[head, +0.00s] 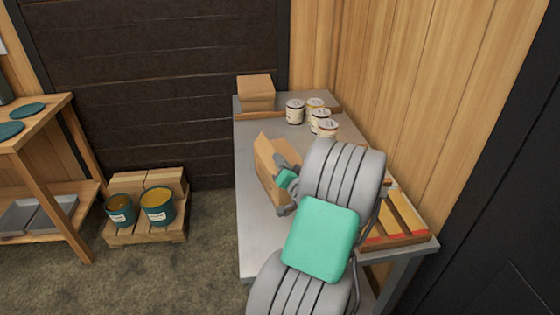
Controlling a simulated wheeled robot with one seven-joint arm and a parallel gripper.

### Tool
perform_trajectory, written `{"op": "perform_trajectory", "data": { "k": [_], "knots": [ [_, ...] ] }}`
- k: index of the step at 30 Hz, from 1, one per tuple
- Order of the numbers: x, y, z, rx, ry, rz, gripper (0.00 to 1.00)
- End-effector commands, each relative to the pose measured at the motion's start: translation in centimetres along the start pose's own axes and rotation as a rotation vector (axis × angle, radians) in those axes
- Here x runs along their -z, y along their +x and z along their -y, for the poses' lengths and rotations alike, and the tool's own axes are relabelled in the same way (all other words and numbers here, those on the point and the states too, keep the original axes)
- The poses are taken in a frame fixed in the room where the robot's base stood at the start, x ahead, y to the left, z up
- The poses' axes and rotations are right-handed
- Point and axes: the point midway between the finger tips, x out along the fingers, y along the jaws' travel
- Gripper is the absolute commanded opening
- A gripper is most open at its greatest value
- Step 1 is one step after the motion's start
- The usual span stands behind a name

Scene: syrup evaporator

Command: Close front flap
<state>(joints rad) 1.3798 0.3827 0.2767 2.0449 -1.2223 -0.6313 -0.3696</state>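An open cardboard box (266,166) stands on the grey metal table, left of my arm. One flap (262,147) on its left side stands up and leans outward. My arm hides the right part of the box and most of its opening, so I cannot see the other flaps clearly. My gripper (283,187) is at the right side of the box, very close to it or touching it. Grey gripper parts show above and below the teal wrist piece. The fingertips are too small and too covered to tell whether they are open or shut.
The metal table (257,245) runs along the wooden wall. Several labelled jars (295,111) stand behind the box, with a closed carton (256,92) at the back left. A wooden frame with yellow panels (404,212) lies at the right. The table's front left is bare.

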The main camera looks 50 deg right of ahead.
Motion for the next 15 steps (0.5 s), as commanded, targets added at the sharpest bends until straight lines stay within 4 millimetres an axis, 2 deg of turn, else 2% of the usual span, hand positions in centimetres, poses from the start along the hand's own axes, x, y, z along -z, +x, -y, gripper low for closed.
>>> {"op": "perform_trajectory", "data": {
  "k": [15],
  "knots": [
    [-0.13,-0.02,-0.36,-0.001,0.046,0.000,0.00]
  ]
}}
